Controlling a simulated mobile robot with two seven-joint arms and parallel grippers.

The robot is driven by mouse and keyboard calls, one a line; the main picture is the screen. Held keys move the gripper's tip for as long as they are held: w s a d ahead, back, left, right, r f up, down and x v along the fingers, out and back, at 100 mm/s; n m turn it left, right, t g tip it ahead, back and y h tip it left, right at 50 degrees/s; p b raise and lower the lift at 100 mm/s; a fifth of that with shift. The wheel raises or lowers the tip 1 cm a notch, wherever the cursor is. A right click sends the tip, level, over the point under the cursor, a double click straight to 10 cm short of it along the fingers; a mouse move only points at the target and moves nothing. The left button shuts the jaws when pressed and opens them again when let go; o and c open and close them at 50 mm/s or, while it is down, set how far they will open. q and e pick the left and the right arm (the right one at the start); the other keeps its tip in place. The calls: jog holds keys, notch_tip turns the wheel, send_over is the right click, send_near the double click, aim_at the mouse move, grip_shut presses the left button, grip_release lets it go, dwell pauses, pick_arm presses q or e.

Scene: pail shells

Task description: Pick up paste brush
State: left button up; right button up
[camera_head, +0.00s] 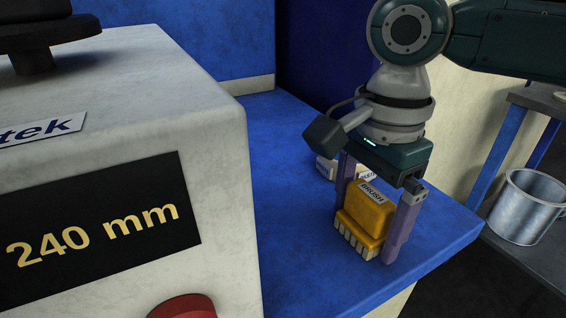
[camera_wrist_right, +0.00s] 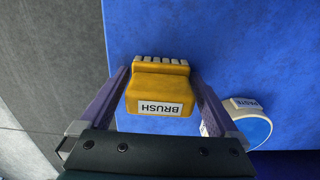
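The paste brush (camera_head: 367,215) is a yellow block with a stepped body, pale bristles pointing down and a BRUSH label. It stands upright near the front right of the blue bench top. My right gripper (camera_head: 370,225) points down with one purple finger on each side of the brush. I cannot tell whether the bristles touch the bench. My left gripper is not in view.
A pale paste container (camera_wrist_right: 250,130) with a blue top and a PASTE label sits beside the gripper, partly hidden in the head view (camera_head: 326,168). A large off-white machine (camera_head: 200,90) marked 240 mm fills the left. A metal pail (camera_head: 527,207) stands right, beyond the bench edge.

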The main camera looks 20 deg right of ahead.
aim_at(372, 193)
jog(key=c, duration=1.1)
notch_tip(372, 193, up, 20)
jog(key=p, duration=0.6)
jog(key=shift+p, duration=0.4)
jog(key=o, duration=0.9)
jog(key=shift+c, duration=0.2)
jog(key=c, duration=0.6)
